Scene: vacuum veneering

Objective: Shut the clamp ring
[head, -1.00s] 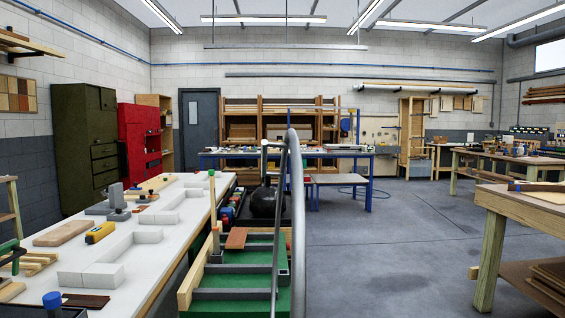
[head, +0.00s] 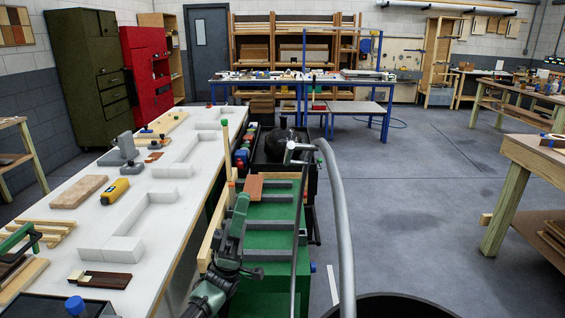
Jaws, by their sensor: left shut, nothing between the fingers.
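A large grey curved tube (head: 346,230), which looks like the clamp ring, stands raised in the middle of the head view, seen nearly edge-on. My right gripper is out of view.
A white-topped bench (head: 150,225) with blocks and tools lies along the left. A green rack with grey bars (head: 273,212) stands beside it. A dark cart with a black round tank (head: 280,148) is beyond. Open floor (head: 420,220) lies to the right, before a wooden bench (head: 530,160).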

